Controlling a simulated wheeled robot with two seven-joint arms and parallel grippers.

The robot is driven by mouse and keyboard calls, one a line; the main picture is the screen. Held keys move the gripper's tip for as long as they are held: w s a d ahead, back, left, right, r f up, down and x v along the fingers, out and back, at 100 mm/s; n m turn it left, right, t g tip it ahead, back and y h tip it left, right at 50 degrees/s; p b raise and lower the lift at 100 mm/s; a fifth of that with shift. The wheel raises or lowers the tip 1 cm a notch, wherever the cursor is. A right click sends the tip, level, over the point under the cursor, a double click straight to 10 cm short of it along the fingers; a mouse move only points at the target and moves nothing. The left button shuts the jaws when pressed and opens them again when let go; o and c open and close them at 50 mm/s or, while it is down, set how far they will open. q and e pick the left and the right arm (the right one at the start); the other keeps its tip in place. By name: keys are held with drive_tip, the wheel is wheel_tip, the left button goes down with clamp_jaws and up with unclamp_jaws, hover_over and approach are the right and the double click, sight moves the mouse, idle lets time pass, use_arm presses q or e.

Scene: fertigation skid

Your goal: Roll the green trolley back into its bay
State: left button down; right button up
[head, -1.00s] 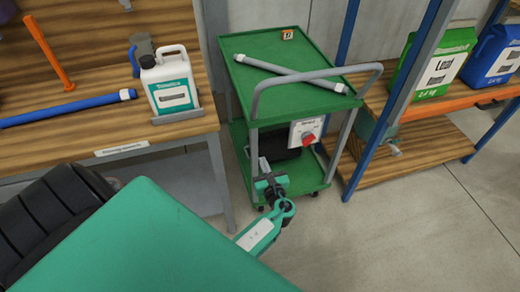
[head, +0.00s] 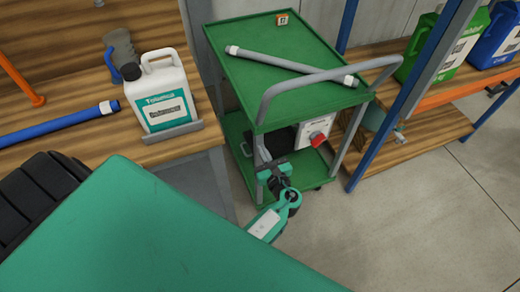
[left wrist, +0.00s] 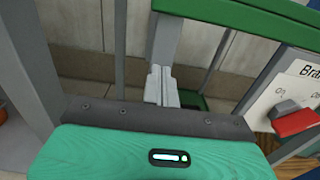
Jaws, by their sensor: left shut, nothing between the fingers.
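The green trolley (head: 250,85) stands between the bench and the rack, with a grey push handle (head: 300,80) toward me. A white brake box (head: 312,130) with a red lever (head: 318,140) sits on its front; in the left wrist view the red lever (left wrist: 297,122) is at the right. My left gripper (head: 262,152) is shut and empty, beside the trolley's left front post, below the handle. In the left wrist view its fingers (left wrist: 161,85) point toward the trolley's frame; whether they touch it I cannot tell. My right gripper is out of view.
The wooden bench (head: 60,85) at left holds a white jug (head: 160,90) and a blue pipe (head: 60,125). A grey pipe (head: 290,65) lies on the trolley's top. The rack's blue post (head: 385,125) is close on the right. Bare floor (head: 420,220) lies at front right.

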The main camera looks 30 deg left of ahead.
sight(259, 143)
use_arm(q)
drive_tip(key=x, duration=0.4)
drive_tip(key=shift+r, duration=0.3)
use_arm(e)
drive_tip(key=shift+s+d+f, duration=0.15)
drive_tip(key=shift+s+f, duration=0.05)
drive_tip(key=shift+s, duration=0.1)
